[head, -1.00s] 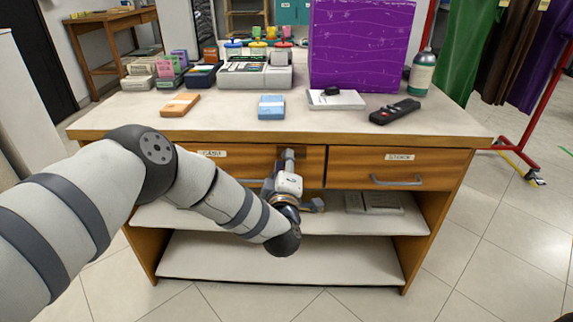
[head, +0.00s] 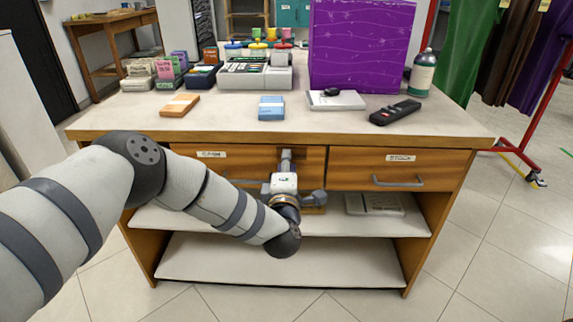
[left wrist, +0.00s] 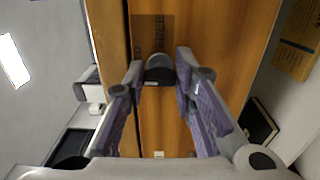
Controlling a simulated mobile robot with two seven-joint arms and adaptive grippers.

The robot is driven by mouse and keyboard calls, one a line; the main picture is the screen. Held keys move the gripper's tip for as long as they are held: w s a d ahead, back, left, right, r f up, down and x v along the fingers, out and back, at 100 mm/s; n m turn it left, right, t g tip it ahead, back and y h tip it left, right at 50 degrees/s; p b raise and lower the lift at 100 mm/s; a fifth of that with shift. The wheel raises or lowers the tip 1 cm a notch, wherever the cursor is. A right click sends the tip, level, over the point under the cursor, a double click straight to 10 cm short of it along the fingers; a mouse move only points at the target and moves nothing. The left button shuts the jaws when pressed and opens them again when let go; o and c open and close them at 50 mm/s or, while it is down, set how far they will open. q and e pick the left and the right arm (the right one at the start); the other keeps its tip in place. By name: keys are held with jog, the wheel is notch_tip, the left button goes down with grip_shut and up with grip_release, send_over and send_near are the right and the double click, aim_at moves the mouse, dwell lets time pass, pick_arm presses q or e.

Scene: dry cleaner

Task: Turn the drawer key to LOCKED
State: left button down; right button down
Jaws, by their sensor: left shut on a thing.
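My left gripper (head: 286,158) reaches the front of the CASH drawer (head: 235,160), near that drawer's right end. In the left wrist view its two fingers (left wrist: 160,76) are closed on the dark drawer key (left wrist: 159,70), one finger on each side of it. Behind the key is a brown plate (left wrist: 150,30) on the wood. It carries the word FREE, and part of another word shows at its left. The key's exact angle is hard to tell. In the head view the gripper hides the key. My right gripper is not in view.
The STOCK drawer (head: 395,170) with its grey handle is to the right. The counter top (head: 220,122) above holds a cash register (head: 255,75), a purple box (head: 360,45), a black handset (head: 395,112) and small boxes. Open shelves (head: 280,258) lie below the drawers.

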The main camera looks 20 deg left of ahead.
pick_arm(q)
jog(key=c, duration=1.3)
grip_release()
jog(key=shift+s, duration=0.1)
jog(key=v, duration=1.2)
